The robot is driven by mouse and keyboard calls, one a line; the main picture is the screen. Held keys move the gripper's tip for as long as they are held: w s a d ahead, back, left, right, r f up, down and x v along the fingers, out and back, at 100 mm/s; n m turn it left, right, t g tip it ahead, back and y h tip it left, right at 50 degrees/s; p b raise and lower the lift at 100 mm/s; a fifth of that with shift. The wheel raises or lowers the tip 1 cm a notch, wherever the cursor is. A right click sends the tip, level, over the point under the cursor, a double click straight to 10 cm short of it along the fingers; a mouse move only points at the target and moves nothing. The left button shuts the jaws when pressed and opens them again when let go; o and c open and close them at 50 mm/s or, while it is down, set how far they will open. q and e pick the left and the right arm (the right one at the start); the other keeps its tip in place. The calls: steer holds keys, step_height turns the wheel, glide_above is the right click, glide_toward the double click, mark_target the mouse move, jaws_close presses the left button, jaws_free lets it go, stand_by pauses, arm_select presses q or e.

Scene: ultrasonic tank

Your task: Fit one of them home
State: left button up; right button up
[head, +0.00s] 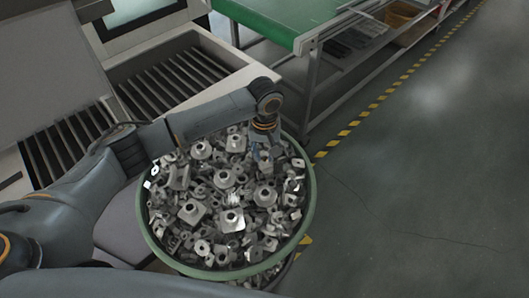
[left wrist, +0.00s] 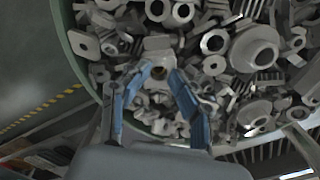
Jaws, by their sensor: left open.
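A round green-rimmed bin (head: 310,205) is heaped with many grey metal parts, among them flanged pieces with a round collar (head: 231,219) and small nuts and brackets. My left gripper (head: 264,148) reaches down at the far right side of the heap, inside the rim. In the left wrist view its blue-padded fingers (left wrist: 160,72) are open. A grey part with a dark round hole (left wrist: 157,50) lies at the fingertips; I cannot tell whether they touch it. A larger collared part (left wrist: 254,47) lies to the right. My right gripper is not in view.
A pale machine with dark slatted openings (head: 165,78) stands behind and left of the bin. A green-topped bench (head: 270,18) on a metal frame is at the back. Yellow-black floor tape (head: 350,126) runs past; the grey floor (head: 430,160) at right is clear.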

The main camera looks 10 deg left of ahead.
arm_select(q)
step_height(320, 180, up, 12)
stand_by(0.5)
stand_by(0.4)
